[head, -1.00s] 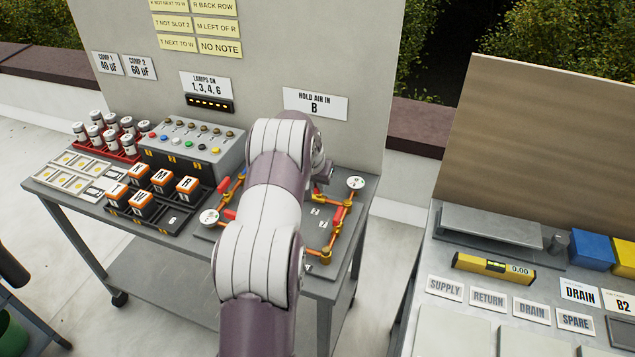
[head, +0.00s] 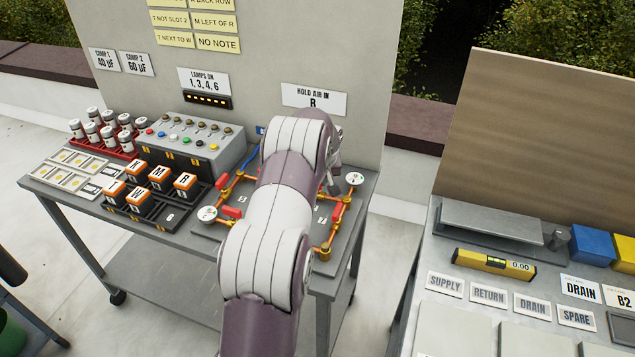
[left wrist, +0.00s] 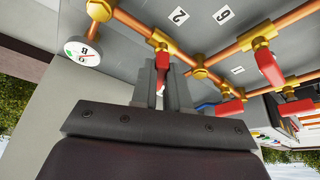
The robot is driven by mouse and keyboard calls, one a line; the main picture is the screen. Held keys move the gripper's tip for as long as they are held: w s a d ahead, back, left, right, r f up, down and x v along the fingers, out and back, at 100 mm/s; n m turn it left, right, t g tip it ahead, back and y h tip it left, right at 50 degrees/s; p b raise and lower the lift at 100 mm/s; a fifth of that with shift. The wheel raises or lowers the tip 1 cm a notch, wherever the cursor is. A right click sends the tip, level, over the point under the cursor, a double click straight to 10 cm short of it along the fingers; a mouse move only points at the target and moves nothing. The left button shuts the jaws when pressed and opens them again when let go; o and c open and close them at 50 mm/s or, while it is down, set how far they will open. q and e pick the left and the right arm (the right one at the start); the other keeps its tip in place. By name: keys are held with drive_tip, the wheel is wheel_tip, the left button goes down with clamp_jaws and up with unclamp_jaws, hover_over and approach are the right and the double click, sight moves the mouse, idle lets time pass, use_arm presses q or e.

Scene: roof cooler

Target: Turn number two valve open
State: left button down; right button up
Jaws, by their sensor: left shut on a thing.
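The valve board (head: 206,230) lies on the grey bench, with orange pipes, brass fittings and red valve handles. One red handle (head: 230,212) shows left of my arm and another (head: 337,210) right of it. In the left wrist view my left gripper (left wrist: 164,82) has its two fingers closed around a red handle (left wrist: 162,62) below a brass fitting (left wrist: 160,40). A tag reading 2 (left wrist: 178,16) is close to that fitting. My right gripper is not in view.
Round gauges stand at the board's left (head: 207,214) and right (head: 355,179). Left of the board are lettered orange blocks (head: 185,183) in a black rack and a grey lamp box (head: 190,150). A grey panel (head: 300,60) rises behind. A second bench (head: 450,262) is at the right.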

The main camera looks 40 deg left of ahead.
use_arm(q)
drive_tip(key=n+b, duration=0.1)
drive_tip(key=n, duration=0.1)
drive_tip(key=b, duration=0.1)
drive_tip(key=shift+w+d+f+n+g+y+b, duration=0.2)
drive_tip(key=shift+f+n+g+y+b, duration=0.1)
drive_tip(key=shift+n+y, duration=0.1)
drive_tip(key=shift+r+n, duration=0.15)
drive_tip(key=shift+n, duration=0.25)
drive_tip(key=shift+r+n+g, duration=0.1)
drive_tip(key=shift+n+g, duration=0.3)
drive_tip(key=shift+n, duration=0.1)
drive_tip(key=shift+w+r+n, duration=0.1)
drive_tip(key=shift+r+n, duration=0.05)
drive_tip(key=shift+n, duration=0.25)
drive_tip(key=n+p, duration=0.1)
drive_tip(key=p, duration=0.1)
drive_tip(key=n+g+p, duration=0.1)
drive_tip(key=n+p, duration=0.1)
drive_tip(key=p, duration=0.1)
drive_tip(key=shift+w+r+g, duration=0.2)
drive_tip(key=shift+r+g, duration=0.05)
drive_tip(key=shift+g, duration=0.05)
drive_tip(key=shift+f+n+p, duration=0.3)
drive_tip(key=shift+n+p, duration=0.2)
drive_tip(key=shift+p, duration=0.4)
drive_tip(key=c, duration=1.1)
unclamp_jaws()
drive_tip(key=shift+d+y, duration=0.1)
drive_tip(key=shift+y, duration=0.2)
